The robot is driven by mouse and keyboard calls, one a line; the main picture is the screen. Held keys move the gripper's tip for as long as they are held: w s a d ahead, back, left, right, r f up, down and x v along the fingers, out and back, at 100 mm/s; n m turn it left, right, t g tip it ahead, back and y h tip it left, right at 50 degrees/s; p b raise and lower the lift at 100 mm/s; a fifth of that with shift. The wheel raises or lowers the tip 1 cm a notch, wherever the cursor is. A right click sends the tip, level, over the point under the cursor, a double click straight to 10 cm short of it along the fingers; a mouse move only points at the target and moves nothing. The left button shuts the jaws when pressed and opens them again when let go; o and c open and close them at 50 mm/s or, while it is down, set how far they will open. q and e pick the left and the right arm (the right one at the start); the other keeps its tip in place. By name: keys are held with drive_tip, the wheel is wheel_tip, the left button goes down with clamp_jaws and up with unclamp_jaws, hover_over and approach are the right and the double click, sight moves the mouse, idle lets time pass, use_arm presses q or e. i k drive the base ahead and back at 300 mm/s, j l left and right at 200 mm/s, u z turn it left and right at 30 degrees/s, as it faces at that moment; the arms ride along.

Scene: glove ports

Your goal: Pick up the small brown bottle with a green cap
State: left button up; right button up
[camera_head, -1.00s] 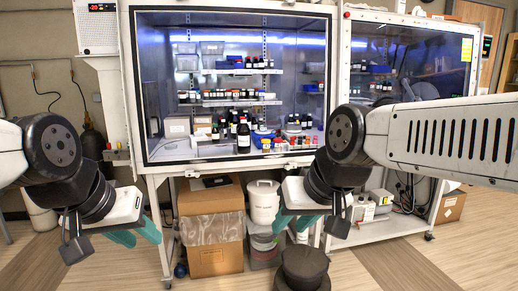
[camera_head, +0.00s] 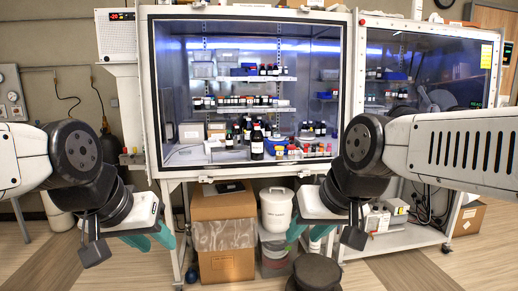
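Several dark and brown bottles stand inside the glass-fronted cabinet, on its floor and shelves. The largest, a dark bottle with a white label (camera_head: 257,143), stands near the middle of the cabinet floor. The bottles are too small in view for me to make out a small brown one with a green cap. My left gripper (camera_head: 150,240) hangs low in front of the cabinet's left side, its teal fingers apart and empty. My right gripper (camera_head: 308,232) hangs low in front of the cabinet's right side, also with teal fingers apart and empty. Both are below the cabinet floor and well away from the bottles.
The cabinet frame (camera_head: 147,90) surrounds the bottles. A second glass-fronted cabinet (camera_head: 425,70) stands to the right. Below are a cardboard box (camera_head: 224,262), a white bucket (camera_head: 277,210) and a dark round stool (camera_head: 318,272). Wooden floor is clear at front left.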

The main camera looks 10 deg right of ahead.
sight(229, 141)
drive_tip(key=i+j, duration=0.2)
drive_tip(key=i, duration=0.35)
drive_tip(key=i+j, duration=0.15)
drive_tip(key=i, duration=0.4)
drive_tip(key=i+j, duration=0.2)
drive_tip(key=i, duration=0.35)
drive_tip(key=i+j, duration=0.15)
drive_tip(key=i, duration=0.4)
drive_tip(key=i+j, duration=0.2)
drive_tip(key=i, duration=0.4)
